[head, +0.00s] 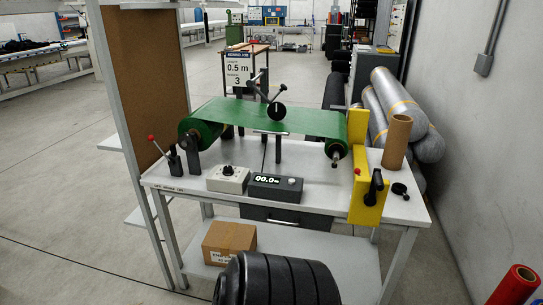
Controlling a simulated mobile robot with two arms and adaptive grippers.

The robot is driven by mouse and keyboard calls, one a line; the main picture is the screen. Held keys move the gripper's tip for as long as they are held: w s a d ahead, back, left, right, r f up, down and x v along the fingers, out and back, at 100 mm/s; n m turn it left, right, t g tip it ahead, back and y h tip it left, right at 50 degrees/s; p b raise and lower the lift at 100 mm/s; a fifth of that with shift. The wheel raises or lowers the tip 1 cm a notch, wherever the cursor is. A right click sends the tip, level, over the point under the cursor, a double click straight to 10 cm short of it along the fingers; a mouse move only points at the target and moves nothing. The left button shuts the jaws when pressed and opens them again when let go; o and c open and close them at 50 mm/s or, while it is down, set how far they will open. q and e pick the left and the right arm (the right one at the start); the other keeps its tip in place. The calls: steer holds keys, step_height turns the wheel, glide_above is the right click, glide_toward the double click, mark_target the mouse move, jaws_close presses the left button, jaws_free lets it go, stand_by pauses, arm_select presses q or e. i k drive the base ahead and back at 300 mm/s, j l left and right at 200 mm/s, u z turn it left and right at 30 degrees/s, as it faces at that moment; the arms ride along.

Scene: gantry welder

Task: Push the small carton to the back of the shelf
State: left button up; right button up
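The small carton (229,241) is a brown cardboard box with a white label on its front. It sits on the white lower shelf (345,262) under the workbench, toward the left end. A black ribbed shape covers part of its lower front right corner. Its far side and the shelf behind it are mostly hidden by the carton and the bench. Neither of my grippers shows in the head view.
The black ribbed rounded thing (280,282) fills the bottom middle, blocking part of the shelf front. The workbench (210,193) above carries a green belt (262,118), control boxes and a yellow clamp. Bench legs flank the shelf. Open floor (70,240) lies left.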

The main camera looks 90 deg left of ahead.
mark_target(223, 241)
steer(key=u, duration=3.15)
